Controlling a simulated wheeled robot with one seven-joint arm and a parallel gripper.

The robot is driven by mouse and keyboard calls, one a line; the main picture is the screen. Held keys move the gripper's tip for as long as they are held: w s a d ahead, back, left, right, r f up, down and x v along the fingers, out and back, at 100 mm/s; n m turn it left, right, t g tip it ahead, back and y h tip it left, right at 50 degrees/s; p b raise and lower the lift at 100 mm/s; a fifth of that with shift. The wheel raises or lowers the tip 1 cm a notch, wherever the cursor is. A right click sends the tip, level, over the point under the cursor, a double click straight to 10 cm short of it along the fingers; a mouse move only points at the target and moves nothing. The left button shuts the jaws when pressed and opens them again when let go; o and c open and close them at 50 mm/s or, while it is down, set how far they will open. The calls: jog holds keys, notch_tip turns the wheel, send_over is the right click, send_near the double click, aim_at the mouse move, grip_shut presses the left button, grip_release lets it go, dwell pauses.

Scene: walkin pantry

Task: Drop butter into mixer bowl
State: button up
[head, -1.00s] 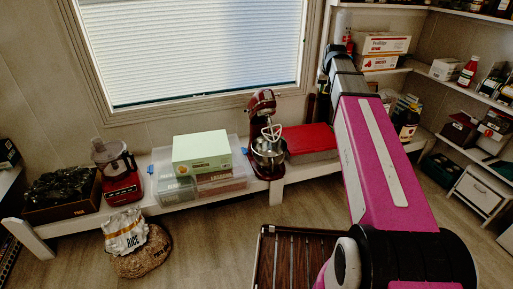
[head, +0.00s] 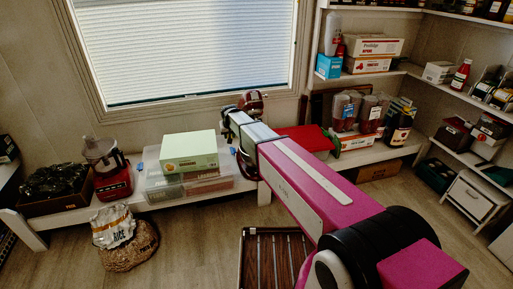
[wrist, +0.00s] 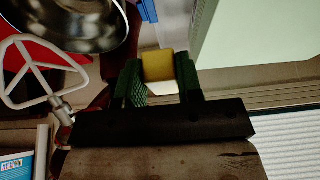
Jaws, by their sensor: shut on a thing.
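In the wrist view my gripper (wrist: 159,76) is shut on a small yellow block of butter (wrist: 157,64), held between its green-padded fingers. The shiny metal mixer bowl (wrist: 78,38) is at the upper left of that view, beside the gripper, and the butter is apart from it. The white beater (wrist: 40,75) hangs at the left. My arm hides the bowl, the gripper and the butter there.
A pale green box (head: 189,151) sits on a clear plastic bin (head: 152,186) left of the mixer. A red food processor (head: 110,176) stands farther left. A red lid-like thing (head: 309,138) is to the right.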

jog(key=shift+d+f, duration=0.15)
jog(key=shift+f, duration=0.25)
jog(key=shift+w+d+f, duration=0.15)
jog(key=shift+d+f, duration=2.5)
jog(key=shift+d, duration=0.1)
jog(key=shift+w+d+f, duration=0.1)
jog(key=shift+d+f, duration=2.5)
jog(key=shift+d, duration=0.15)
jog(key=shift+f, duration=0.25)
jog(key=o, duration=1)
